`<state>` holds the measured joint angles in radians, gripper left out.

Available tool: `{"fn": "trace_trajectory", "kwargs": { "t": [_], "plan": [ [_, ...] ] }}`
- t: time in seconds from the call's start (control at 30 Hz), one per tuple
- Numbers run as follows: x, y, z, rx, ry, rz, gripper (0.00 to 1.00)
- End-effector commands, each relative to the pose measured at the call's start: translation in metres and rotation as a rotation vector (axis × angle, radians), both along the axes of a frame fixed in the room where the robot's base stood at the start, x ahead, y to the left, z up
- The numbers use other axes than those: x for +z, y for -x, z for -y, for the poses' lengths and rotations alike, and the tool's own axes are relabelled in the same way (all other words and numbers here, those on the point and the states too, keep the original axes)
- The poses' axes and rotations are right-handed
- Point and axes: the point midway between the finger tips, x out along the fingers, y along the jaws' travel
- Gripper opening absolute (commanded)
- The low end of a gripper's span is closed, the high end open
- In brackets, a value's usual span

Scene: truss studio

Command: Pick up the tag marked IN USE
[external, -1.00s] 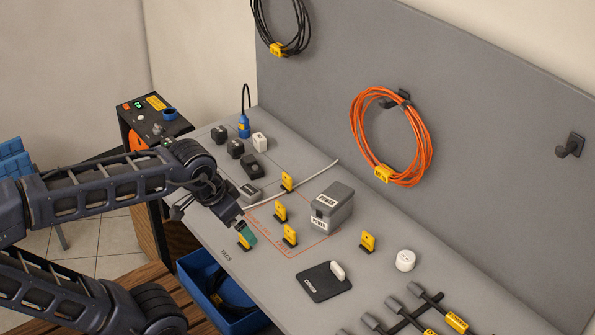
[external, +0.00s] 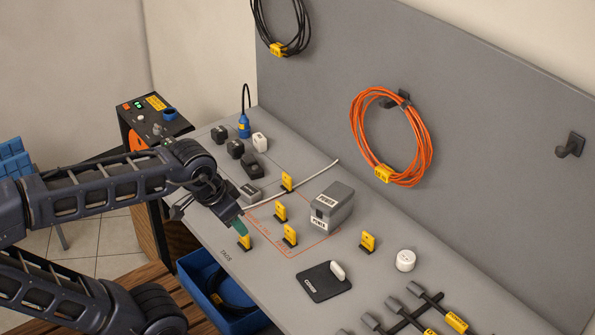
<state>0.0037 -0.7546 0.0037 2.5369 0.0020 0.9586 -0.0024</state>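Several yellow tags stand upright in small dark bases on the grey bench. One tag (external: 245,242) is nearest the front edge by the word TAGS. Others are a tag (external: 280,211), a tag (external: 290,235), a tag (external: 287,181) and a tag (external: 368,241) farther right. Their lettering is too small to read, so I cannot tell which is marked IN USE. My gripper (external: 238,226), with green fingertips, points down just above and left of the front tag. I cannot tell whether it touches that tag or how far its fingers are apart.
A grey box (external: 332,208) stands right of the tags, by red outlines on the bench. A dark pad (external: 324,282) and a white round piece (external: 405,260) are nearer right. A pale cable (external: 315,176) crosses the bench. A blue bin (external: 222,318) sits below the front edge.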

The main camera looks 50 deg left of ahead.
Motion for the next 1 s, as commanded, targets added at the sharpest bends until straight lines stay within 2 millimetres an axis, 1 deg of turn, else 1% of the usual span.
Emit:
{"fn": "trace_trajectory", "kwargs": {
  "t": [0.17, 0.27, 0.33, 0.47, 0.67, 0.87, 1.0],
  "plan": [
    [0.0, -0.001, 0.0, -0.004, -0.003, -0.002, 0.36],
    [0.0, -0.008, -0.002, -0.031, -0.016, -0.016, 0.36],
    [-0.001, -0.017, -0.003, -0.071, -0.034, -0.034, 0.36],
    [-0.006, -0.041, -0.008, -0.18, -0.075, -0.082, 0.36],
    [-0.017, -0.08, -0.02, -0.372, -0.119, -0.151, 0.36],
    [-0.035, -0.12, -0.037, -0.569, -0.137, -0.204, 0.36],
    [-0.052, -0.146, -0.052, -0.707, -0.135, -0.23, 0.36]
  ]
}}
